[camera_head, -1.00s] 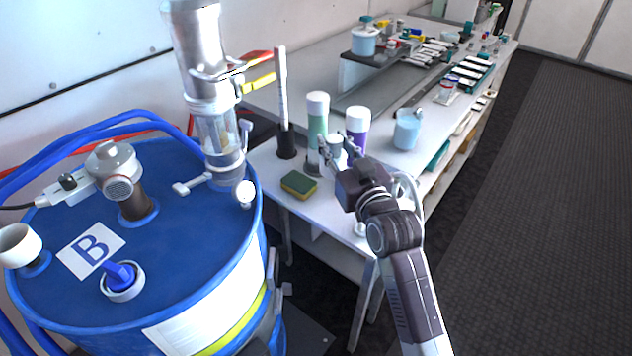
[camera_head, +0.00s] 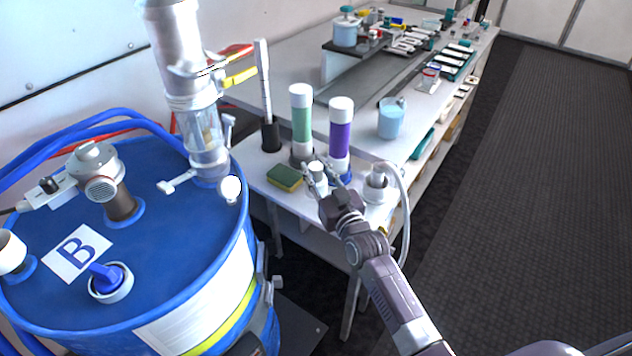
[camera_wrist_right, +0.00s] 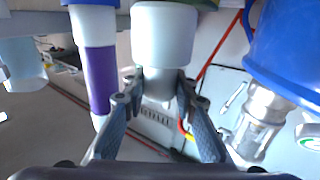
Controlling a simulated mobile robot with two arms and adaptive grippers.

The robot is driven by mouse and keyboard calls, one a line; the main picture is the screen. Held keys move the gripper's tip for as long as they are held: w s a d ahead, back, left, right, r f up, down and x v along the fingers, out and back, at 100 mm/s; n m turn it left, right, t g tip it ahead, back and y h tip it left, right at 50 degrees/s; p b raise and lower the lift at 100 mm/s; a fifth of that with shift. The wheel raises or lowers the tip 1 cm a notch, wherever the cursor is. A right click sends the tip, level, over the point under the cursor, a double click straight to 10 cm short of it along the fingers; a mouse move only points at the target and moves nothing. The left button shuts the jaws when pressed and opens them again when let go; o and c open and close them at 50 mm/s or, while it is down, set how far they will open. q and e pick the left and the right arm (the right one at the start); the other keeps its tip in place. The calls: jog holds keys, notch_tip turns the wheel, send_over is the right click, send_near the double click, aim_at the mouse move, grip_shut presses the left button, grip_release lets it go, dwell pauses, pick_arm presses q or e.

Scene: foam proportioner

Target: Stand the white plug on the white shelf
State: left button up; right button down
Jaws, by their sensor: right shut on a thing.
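My right gripper (camera_head: 325,182) is shut on the white plug (camera_head: 318,172), a short pale cylinder. The plug is over the near end of the white shelf (camera_head: 298,200), in front of the green and purple bottles. I cannot tell whether its base touches the shelf. In the right wrist view, the plug (camera_wrist_right: 163,38) is between the fingertips of the right gripper (camera_wrist_right: 160,98), its wide part at the top of the picture. My left gripper is not in view.
A green bottle (camera_head: 301,120) and a purple bottle (camera_head: 340,138) stand close behind the plug. A sponge (camera_head: 285,178) lies to its left, and a white hose fitting (camera_head: 377,185) stands to its right. The blue drum (camera_head: 180,245) is at the left.

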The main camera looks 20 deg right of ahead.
aim_at(320, 189)
jog(key=shift+f, duration=2.05)
jog(key=shift+f+b, duration=0.2)
jog(key=shift+b, duration=0.1)
jog(key=c, duration=1.6)
grip_release()
jog(key=shift+r, duration=0.1)
jog(key=shift+r, duration=0.15)
jog(key=shift+s, duration=0.3)
jog(key=s, duration=0.3)
jog(key=s+d, duration=0.1)
jog(key=s, duration=0.7)
jog(key=shift+s+d+b, duration=0.15)
jog(key=shift+s+b, duration=0.05)
jog(key=shift+b, duration=0.1)
